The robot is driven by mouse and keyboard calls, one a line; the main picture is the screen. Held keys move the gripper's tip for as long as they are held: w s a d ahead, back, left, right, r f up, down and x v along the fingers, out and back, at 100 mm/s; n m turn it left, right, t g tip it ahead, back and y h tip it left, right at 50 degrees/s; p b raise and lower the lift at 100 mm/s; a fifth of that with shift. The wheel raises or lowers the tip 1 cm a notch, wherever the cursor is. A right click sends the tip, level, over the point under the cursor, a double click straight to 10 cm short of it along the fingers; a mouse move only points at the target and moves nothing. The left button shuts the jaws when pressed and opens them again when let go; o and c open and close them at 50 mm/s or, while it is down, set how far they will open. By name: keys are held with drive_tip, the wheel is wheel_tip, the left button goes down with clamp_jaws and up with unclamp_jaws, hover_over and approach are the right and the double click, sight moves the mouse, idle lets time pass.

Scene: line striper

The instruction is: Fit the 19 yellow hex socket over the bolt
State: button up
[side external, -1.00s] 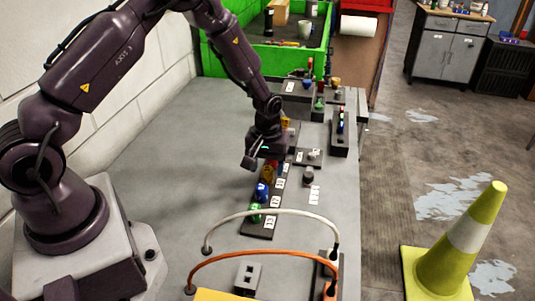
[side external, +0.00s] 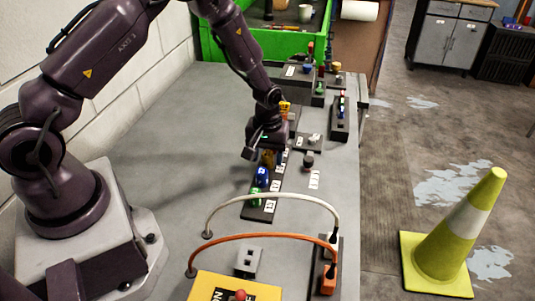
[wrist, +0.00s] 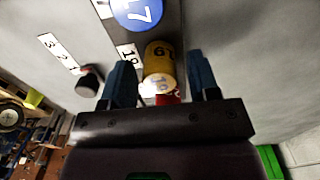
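The yellow 19 socket (wrist: 159,62) stands in the dark socket rack (side external: 256,214), beside its 19 label. It shows between my gripper's two blue fingers in the wrist view, with gaps on both sides. My gripper (wrist: 160,88) is open, above the rack. In the side view my gripper (side external: 262,150) partly hides the yellow socket (side external: 268,157).
A blue 17 socket (side external: 262,176) and a green socket (side external: 256,196) stand nearer in the rack. White (side external: 270,198) and orange (side external: 262,236) cables arch over the near table. More dark fixtures stand farther back. The table left of the rack is clear.

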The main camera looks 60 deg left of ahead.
drive_tip(key=c, duration=0.7)
drive_tip(key=shift+r, duration=0.75)
drive_tip(key=shift+r, duration=2)
drive_tip(key=shift+w+a+r+m, duration=0.2)
drive_tip(key=shift+w+r+m, duration=0.3)
drive_tip(key=shift+w+m, duration=1.45)
drive_tip(key=shift+w+a+r+m, duration=0.15)
drive_tip(key=shift+w+r+m, duration=0.4)
drive_tip(key=shift+w, duration=2.65)
drive_tip(key=shift+w+a+r+m, duration=0.2)
drive_tip(key=shift+w+r+m, duration=0.2)
drive_tip(key=shift+w+m, duration=1.6)
